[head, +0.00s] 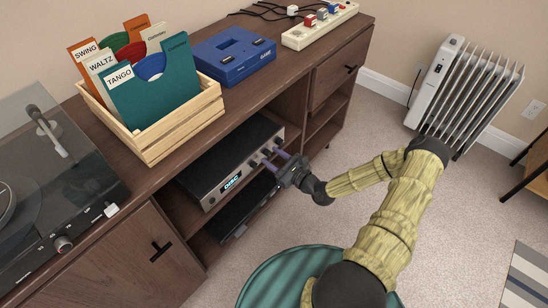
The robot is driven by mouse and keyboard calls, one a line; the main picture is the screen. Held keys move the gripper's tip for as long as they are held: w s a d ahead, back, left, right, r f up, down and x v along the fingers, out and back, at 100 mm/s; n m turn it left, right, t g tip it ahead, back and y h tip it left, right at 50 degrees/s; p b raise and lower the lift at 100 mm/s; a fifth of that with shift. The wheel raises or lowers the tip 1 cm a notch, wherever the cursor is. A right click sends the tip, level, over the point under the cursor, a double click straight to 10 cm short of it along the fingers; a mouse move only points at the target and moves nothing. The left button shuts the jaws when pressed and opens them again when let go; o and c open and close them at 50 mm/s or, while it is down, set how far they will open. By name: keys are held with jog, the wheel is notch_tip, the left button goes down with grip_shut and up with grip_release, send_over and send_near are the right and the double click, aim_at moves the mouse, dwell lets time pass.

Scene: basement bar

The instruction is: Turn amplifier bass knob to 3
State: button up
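The amplifier (222,170) is a grey-silver box with a lit blue display reading "DISC" (232,182). It sits on an open shelf of the brown cabinet, with small round knobs at the right part of its front panel. My gripper (270,157) points at this knob area from the front right. The fingers partly cover the knobs. I cannot tell whether they touch or hold a knob, which knob is the bass one, or any setting.
A dark flat device (243,219) lies on the shelf below the amplifier. The cabinet top (75,118) overhangs and carries a turntable (50,190), a wooden record crate (180,130), a blue game console (232,56) and a power strip (318,28). Carpet in front is mostly clear.

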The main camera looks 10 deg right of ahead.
jog(key=shift+r, duration=0.1)
jog(key=p+v, duration=0.2)
jog(key=v, duration=1.5)
jog(key=shift+s, duration=0.2)
jog(key=shift+d, duration=0.1)
